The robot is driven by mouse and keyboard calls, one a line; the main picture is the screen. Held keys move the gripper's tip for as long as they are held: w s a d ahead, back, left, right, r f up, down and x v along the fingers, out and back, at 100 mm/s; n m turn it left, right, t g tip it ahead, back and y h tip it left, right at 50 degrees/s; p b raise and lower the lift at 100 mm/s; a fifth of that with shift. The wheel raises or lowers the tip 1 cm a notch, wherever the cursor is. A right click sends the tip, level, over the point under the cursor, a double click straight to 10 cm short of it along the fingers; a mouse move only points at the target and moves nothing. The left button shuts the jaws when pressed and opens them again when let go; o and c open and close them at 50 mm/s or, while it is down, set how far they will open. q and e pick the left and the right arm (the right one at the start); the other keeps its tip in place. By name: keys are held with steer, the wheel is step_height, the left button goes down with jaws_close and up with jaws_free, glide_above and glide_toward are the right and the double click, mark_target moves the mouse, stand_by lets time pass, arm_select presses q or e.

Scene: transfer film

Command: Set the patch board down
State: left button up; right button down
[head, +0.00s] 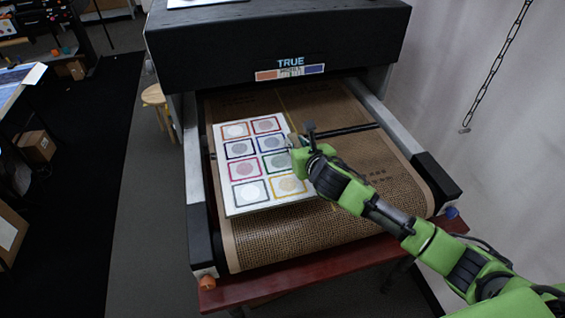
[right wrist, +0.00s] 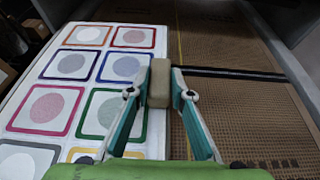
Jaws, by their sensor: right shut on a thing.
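The patch board (head: 228,165) is white with several coloured square frames, each around a round patch. It is over the brown mesh belt (head: 270,237) of the dryer, near the belt's left side. I cannot tell whether it lies flat on the belt or just above it. My right gripper (head: 297,142) is at the board's right edge. In the right wrist view its fingers (right wrist: 160,95) are shut on a tan block at the edge of the board (right wrist: 98,70). My left gripper is not in view.
The black dryer hood (head: 275,35) with a "TRUE" label rises behind the belt. Metal side rails (head: 380,115) flank it, and a dark red ledge (head: 330,262) runs along the front. A wooden stool (head: 155,97) stands at left.

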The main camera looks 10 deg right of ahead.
step_height(320, 180, down, 3)
steer(key=shift+a+r, duration=0.1)
steer(key=shift+r, duration=0.05)
step_height(320, 180, down, 4)
steer(key=shift+r, duration=0.2)
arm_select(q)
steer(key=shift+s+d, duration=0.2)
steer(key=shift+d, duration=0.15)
arm_select(e)
steer(key=c, duration=1.8)
jaws_free()
steer(key=shift+f, duration=0.15)
steer(key=shift+s, duration=0.15)
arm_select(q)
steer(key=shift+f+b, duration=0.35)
arm_select(e)
steer(key=v, duration=1.2)
